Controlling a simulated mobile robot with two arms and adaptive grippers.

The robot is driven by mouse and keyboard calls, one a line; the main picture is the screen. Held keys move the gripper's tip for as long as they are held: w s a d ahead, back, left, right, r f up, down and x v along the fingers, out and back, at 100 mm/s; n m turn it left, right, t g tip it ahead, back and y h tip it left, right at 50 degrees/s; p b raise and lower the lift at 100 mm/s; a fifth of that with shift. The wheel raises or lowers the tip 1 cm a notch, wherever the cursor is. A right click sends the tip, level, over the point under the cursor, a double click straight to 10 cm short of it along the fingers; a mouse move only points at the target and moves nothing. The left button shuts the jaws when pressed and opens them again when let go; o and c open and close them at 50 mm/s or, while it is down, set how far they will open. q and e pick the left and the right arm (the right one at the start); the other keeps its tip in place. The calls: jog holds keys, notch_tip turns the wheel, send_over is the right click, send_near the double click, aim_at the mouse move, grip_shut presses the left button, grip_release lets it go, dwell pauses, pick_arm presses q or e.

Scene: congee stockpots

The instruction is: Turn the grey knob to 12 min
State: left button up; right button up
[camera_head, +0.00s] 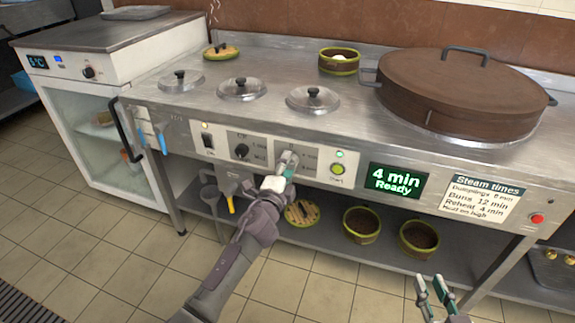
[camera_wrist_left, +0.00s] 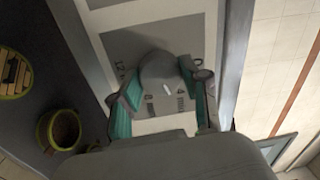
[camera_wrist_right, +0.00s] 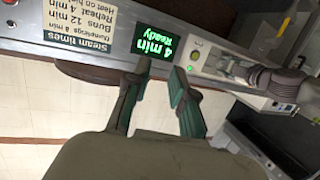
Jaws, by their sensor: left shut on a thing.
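The grey knob (camera_wrist_left: 158,70) sits on a grey dial plate with the marks 0, 4, 8 and 12 around it. Its white line lies on the side of the 4 and 8 marks. My left gripper (camera_head: 286,166) is shut on the knob at the front panel; it also shows in the left wrist view (camera_wrist_left: 163,92). In the head view the gripper mostly hides the knob. The green display (camera_head: 395,179) reads "4 min Ready". My right gripper (camera_head: 436,292) is open and empty in front of the counter, also seen in the right wrist view (camera_wrist_right: 152,88).
A black knob (camera_head: 241,151) is left of the grey knob, and a lit green-yellow button (camera_head: 337,169) is to its right. The steam times sign (camera_head: 480,198) lists buns 12 min. A red button (camera_head: 537,218) is further right. Bowls (camera_head: 361,224) stand on the lower shelf.

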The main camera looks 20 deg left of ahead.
pick_arm(q)
jog(key=shift+m, duration=1)
pick_arm(e)
jog(key=s+d+f+g+h+p, duration=0.2)
jog(key=s+d+f+g+p, duration=0.1)
jog(key=s+f+g, duration=0.4)
jog(key=s+d+f+g+h+p, duration=0.1)
jog(key=s+d+f+g+p, duration=0.3)
jog(key=s, duration=0.4)
pick_arm(q)
jog(key=shift+m+g+h+p, duration=0.25)
jog(key=shift+m+h, duration=0.1)
jog(key=shift+m, duration=4.85)
jog(key=shift+m+g+h+p, duration=0.15)
jog(key=shift+m+h+p, duration=0.15)
jog(key=shift+m, duration=4.9)
pick_arm(e)
jog(key=shift+m+g, duration=0.3)
jog(key=shift+g, duration=0.3)
jog(key=shift+w+a+f, duration=0.2)
jog(key=shift+a+f, duration=0.05)
jog(key=shift+f, duration=0.5)
jog(key=shift+w+a+f, duration=0.2)
jog(key=shift+a+f, duration=0.05)
jog(key=shift+f, duration=0.55)
jog(key=shift+w+a+f, duration=0.2)
jog(key=shift+a+f, duration=0.05)
jog(key=shift+f, duration=0.5)
pick_arm(q)
jog(key=shift+a, duration=0.1)
